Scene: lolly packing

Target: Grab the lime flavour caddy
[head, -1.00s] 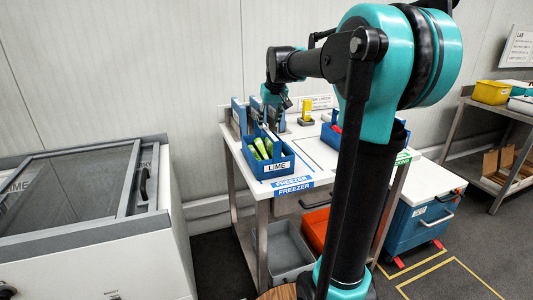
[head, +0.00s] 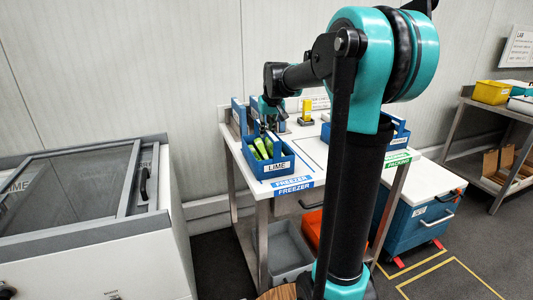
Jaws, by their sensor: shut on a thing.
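The lime caddy (head: 279,168) is a blue open box with a white LIME label. It stands on the left end of the white table, above the blue FREEZER labels, with green lollies (head: 263,147) inside. My gripper (head: 268,130) points down at the back of the caddy, shut on it. The fingertips are small and partly hidden, so the exact spot they grip is unclear. The caddy appears to rest on the table top.
A chest freezer (head: 75,210) with a glass lid stands at the left. Another blue caddy (head: 398,136) is on the table's right side, partly behind my arm. A yellow item (head: 307,107) stands at the back. A grey bin (head: 288,250) sits below.

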